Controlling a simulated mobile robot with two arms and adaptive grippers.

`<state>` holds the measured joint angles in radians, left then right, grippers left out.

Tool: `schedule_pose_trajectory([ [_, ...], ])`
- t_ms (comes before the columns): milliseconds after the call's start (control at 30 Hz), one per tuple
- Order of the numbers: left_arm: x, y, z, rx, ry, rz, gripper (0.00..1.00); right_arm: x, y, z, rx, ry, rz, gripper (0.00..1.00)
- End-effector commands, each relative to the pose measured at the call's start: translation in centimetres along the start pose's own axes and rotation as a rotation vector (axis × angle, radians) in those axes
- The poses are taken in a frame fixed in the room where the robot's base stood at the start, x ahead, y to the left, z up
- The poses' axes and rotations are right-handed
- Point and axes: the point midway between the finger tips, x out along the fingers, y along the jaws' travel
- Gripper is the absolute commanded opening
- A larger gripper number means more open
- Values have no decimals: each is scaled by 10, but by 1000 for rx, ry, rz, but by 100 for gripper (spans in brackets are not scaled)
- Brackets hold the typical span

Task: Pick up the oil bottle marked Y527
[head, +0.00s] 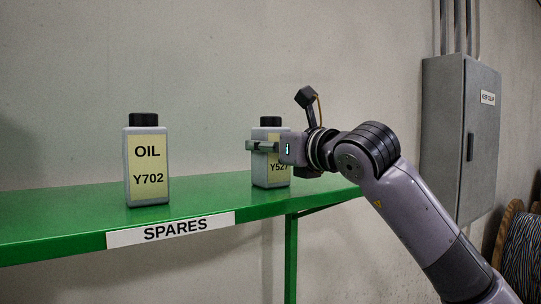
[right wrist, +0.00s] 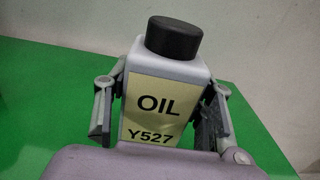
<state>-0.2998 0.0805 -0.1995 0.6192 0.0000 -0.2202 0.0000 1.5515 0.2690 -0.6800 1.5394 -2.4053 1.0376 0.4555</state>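The oil bottle marked Y527 (head: 271,175) stands upright on the green shelf, grey with a black cap and yellow label. In the right wrist view the bottle (right wrist: 160,95) fills the middle, its label reading OIL Y527. My right gripper (head: 262,146) is at the bottle, partly covering its upper label in the head view. In the right wrist view its fingers (right wrist: 155,122) stand one on each side of the bottle, with a narrow gap at the left finger; contact at the right finger is unclear. My left gripper is not in view.
A similar oil bottle marked Y702 (head: 147,165) stands to the left on the green shelf (head: 80,221), which has a SPARES label (head: 172,229). The shelf between the bottles is clear. A grey wall cabinet (head: 460,135) is at the right.

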Motion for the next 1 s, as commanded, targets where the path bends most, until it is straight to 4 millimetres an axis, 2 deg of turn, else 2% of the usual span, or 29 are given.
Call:
schedule_pose_trajectory([
  [67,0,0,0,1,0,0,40,0,0,0,0,0,0,42],
  [567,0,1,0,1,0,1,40,0,0,0,0,-1,0,9],
  [867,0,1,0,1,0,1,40,-1,0,4,-1,-4,0,8],
  [1000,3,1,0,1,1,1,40,-1,0,12,-1,-6,-1,8],
])
